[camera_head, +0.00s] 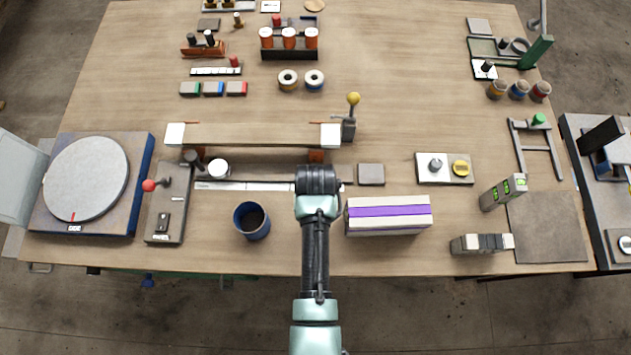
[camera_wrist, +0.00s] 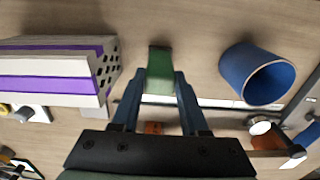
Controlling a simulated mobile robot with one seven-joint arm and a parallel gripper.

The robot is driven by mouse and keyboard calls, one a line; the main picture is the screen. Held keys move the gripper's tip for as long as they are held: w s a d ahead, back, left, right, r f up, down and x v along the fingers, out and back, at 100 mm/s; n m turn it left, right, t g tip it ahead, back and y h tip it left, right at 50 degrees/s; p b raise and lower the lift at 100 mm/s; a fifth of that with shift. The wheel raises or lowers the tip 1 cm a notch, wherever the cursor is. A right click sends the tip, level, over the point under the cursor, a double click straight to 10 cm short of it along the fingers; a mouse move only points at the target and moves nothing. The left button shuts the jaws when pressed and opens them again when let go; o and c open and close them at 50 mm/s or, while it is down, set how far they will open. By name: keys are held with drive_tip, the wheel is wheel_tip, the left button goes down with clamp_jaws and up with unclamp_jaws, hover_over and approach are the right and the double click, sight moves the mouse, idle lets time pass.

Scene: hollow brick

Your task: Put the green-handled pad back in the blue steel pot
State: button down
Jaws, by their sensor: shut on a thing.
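The blue steel pot (camera_head: 241,230) stands open at the front of the bench, left of my arm. In the wrist view the pot (camera_wrist: 238,76) is at the right, with its open mouth showing. My gripper (camera_wrist: 163,84) is shut on the green handle of the pad (camera_wrist: 160,62). The handle sits between the fingertips, and the pad's lower part cannot be made out. In the head view my wrist hides the gripper and the pad. The gripper is apart from the pot, between it and the brick.
The hollow brick (camera_head: 388,224) with a purple band lies right of my arm; it also shows in the wrist view (camera_wrist: 50,85). A steel rule (camera_head: 240,186) lies behind the pot. A red-knobbed lever unit (camera_head: 168,215) stands left of the pot. A long bar on supports (camera_head: 250,136) lies farther back.

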drive_tip(key=shift+c, duration=2.1)
unclamp_jaws()
drive_tip(key=shift+r, duration=0.1)
